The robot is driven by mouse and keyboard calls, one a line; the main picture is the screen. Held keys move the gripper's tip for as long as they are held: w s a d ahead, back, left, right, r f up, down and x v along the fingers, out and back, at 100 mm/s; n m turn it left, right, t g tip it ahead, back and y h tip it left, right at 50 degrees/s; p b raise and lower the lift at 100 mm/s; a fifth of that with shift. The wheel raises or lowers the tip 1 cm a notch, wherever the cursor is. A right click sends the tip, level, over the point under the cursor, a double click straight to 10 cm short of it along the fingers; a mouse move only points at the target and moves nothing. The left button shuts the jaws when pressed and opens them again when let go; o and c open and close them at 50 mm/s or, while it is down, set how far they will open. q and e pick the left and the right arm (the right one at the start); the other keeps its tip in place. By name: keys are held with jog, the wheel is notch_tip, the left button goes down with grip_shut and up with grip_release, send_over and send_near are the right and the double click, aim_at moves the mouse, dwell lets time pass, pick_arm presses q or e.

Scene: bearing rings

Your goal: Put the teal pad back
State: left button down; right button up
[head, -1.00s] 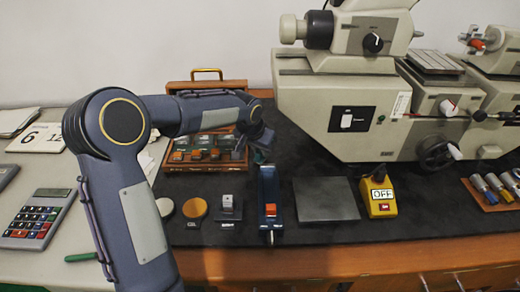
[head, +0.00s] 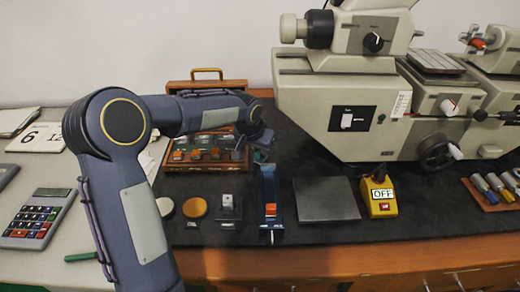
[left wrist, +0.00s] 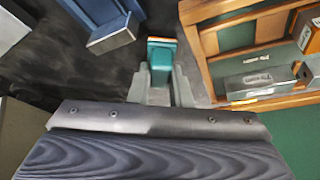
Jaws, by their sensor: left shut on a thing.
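The teal pad (left wrist: 160,54), with an orange strip at its far end, sits between the fingers of my left gripper (left wrist: 162,80) in the left wrist view. The gripper is shut on it. In the head view my left gripper (head: 263,143) hangs above the dark mat, just right of the wooden rack (head: 172,168). The pad is hard to make out there. The rack's wooden frame (left wrist: 208,68) lies right of the pad in the left wrist view, with a labelled grey block in it. My right gripper is out of view.
A blue stand (head: 268,183) with an orange block is in front of the gripper; it also shows in the left wrist view (left wrist: 100,18). Round discs (head: 195,207), a grey plate (head: 325,199) and a yellow switch box (head: 378,192) lie along the mat. A large machine (head: 335,90) stands right.

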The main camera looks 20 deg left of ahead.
pick_arm(q)
jog(key=shift+f, duration=0.25)
jog(key=c, duration=1.3)
grip_release()
jog(key=shift+o, duration=0.2)
jog(key=shift+r, duration=0.15)
notch_tip(320, 180, up, 7)
jog(key=p, duration=0.5)
jog(key=shift+r, duration=0.2)
jog(key=shift+r+p, duration=0.5)
jog(key=shift+p, duration=0.05)
jog(key=shift+d+f, duration=0.1)
